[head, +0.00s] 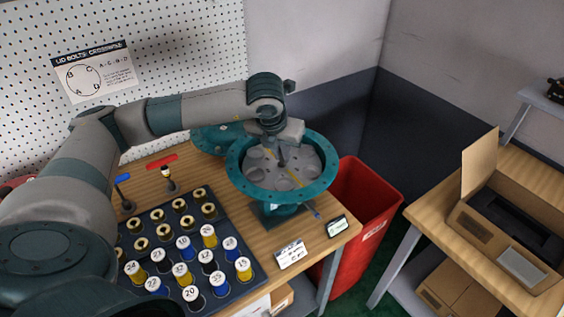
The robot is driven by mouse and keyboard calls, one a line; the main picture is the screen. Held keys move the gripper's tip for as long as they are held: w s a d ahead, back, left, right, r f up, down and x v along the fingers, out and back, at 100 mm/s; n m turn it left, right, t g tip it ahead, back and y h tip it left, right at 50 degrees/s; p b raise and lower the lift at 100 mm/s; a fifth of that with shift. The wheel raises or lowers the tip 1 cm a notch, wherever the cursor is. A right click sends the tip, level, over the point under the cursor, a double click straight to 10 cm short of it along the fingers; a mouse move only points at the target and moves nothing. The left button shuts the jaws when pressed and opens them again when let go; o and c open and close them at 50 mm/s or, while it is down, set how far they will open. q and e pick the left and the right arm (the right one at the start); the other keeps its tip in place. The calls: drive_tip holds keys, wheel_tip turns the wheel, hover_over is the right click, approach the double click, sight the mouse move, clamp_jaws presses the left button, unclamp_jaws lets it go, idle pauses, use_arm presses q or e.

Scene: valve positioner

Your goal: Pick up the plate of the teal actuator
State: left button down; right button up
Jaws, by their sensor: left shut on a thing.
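The teal actuator (232,172) stands on the wooden table as a round, open-topped housing with a bolt-holed flange. The plate (262,178), a grey disc with several round shapes and a yellow stripe, lies inside its ring. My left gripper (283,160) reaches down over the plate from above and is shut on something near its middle. The gripped part is small and partly hidden by the gripper. The plate looks level within the ring; I cannot tell whether it is lifted. My right gripper is not in view.
A red bin (365,205) stands right, before another table with an open box (510,230).

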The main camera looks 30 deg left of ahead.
use_arm(q)
drive_tip(key=shift+r, duration=0.15)
drive_tip(key=shift+w+r+b, duration=0.1)
drive_tip(key=shift+r+b, duration=0.3)
drive_tip(key=shift+r, duration=0.15)
wheel_tip(320, 180, up, 7)
drive_tip(key=shift+r+b, duration=0.15)
drive_tip(key=shift+b, duration=1.1)
drive_tip(key=shift+r, duration=0.7)
